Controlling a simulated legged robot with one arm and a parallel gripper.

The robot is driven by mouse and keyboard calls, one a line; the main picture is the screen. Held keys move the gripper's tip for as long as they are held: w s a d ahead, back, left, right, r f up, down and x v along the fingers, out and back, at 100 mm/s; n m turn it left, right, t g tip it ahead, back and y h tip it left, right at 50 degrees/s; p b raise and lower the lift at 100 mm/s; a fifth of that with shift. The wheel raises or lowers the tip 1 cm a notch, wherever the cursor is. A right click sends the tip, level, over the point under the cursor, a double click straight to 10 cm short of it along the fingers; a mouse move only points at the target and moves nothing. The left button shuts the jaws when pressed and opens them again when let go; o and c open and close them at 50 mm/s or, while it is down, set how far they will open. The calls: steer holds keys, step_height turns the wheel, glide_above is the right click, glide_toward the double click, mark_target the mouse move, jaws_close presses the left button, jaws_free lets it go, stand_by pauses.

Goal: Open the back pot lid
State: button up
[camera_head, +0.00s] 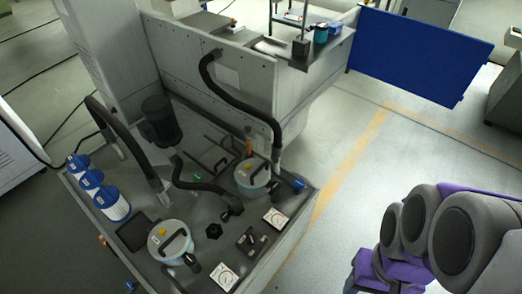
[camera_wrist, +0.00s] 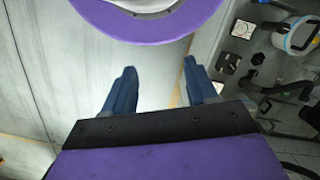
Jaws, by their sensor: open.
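The back pot (camera_head: 252,186) is a pale round vessel with a blue band, set in the grey machine top. Its lid (camera_head: 250,172) sits on it and looks closed, with a dark handle across it. A similar front pot (camera_head: 171,250) stands nearer, also lidded, with a dark handle and a yellow knob. My gripper (camera_wrist: 160,88) is open and empty, its two dark blue fingers apart above the pale floor, off the side of the machine.
A thick black hose (camera_head: 232,98) arches down beside the back pot. Blue-capped filters (camera_head: 110,203) stand at the left of the machine top. Dial plates (camera_head: 276,218) and a switch box (camera_head: 251,241) sit by its right edge.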

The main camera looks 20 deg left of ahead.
steer(key=shift+m+t, duration=0.4)
steer(key=shift+m, duration=0.3)
steer(key=w+a, duration=0.1)
steer(key=w, duration=0.4)
steer(key=w+a, duration=0.1)
steer(key=w, duration=0.5)
steer(key=w+a, duration=0.2)
steer(key=w, duration=0.3)
steer(key=shift+w+r+b, duration=0.2)
steer(key=shift+r+b, duration=0.1)
steer(key=shift+b, duration=0.05)
steer(key=shift+c, duration=1.3)
steer(key=m+t+y+b, duration=0.2)
steer(key=m, duration=0.1)
glide_above(261, 167)
steer(key=s+d, duration=0.1)
steer(key=d, duration=0.2)
step_height(261, 167, down, 19)
steer(key=a+f+b, duration=0.1)
steer(key=f, duration=0.4)
steer(key=a+f, duration=0.1)
steer(key=f, duration=0.5)
steer(key=w+f+b, duration=0.1)
steer(key=f, duration=0.5)
steer(key=shift+a+b, duration=0.3)
steer(key=shift+a, duration=0.1)
steer(key=shift+c, duration=0.4)
jaws_close()
